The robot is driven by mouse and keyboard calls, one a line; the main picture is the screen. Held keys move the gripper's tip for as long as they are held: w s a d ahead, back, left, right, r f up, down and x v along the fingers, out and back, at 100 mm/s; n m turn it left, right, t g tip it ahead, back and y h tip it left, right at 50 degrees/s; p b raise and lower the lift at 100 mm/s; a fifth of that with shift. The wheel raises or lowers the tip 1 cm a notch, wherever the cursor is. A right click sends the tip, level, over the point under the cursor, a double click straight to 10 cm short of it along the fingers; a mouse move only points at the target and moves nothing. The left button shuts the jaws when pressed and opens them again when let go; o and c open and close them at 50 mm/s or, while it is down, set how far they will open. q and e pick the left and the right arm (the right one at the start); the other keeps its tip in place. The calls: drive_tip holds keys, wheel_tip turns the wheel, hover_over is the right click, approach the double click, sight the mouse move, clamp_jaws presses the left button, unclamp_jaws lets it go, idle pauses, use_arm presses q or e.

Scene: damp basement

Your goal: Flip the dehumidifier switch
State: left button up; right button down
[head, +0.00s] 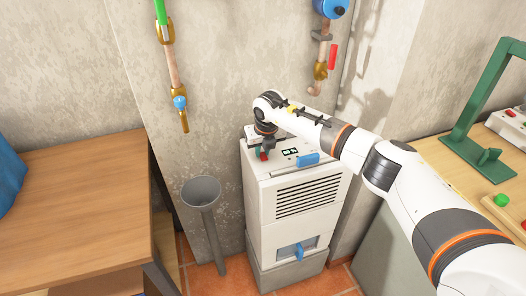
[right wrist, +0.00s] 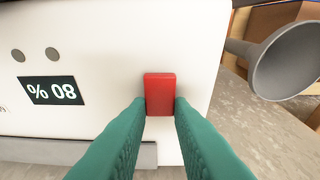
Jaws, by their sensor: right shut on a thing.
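The white dehumidifier (head: 310,222) stands below the wall pipes, with a slatted grille and blue handles on its front. Its red switch (right wrist: 160,94) is on the top panel beside a dark display (right wrist: 51,91) reading 80 %. My right gripper (right wrist: 160,108) has its green fingers shut on the red switch, one on each side. In the head view the right gripper (head: 264,152) is at the left end of the panel, partly hidden by my own arm. The left gripper is not in view.
A grey funnel (head: 201,190) on a pipe stands left of the dehumidifier. A wooden table (head: 80,190) is at the left. A workbench (head: 450,175) with a green frame (head: 483,105) is at the right. Pipes with valves (head: 180,102) hang on the wall behind.

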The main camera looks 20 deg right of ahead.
sight(262, 155)
drive_tip(key=shift+w+f+g+b, duration=0.25)
drive_tip(key=shift+w+g+b, duration=0.1)
drive_tip(key=shift+g+b, duration=0.6)
drive_tip(key=shift+r+g+b, duration=0.15)
drive_tip(key=shift+g+b, duration=0.1)
drive_tip(key=shift+b, duration=0.35)
drive_tip(key=shift+r, duration=0.1)
drive_tip(key=c, duration=1.3)
unclamp_jaws()
drive_tip(key=r, duration=1.2)
drive_tip(key=shift+s, duration=0.4)
drive_tip(key=shift+f, duration=0.1)
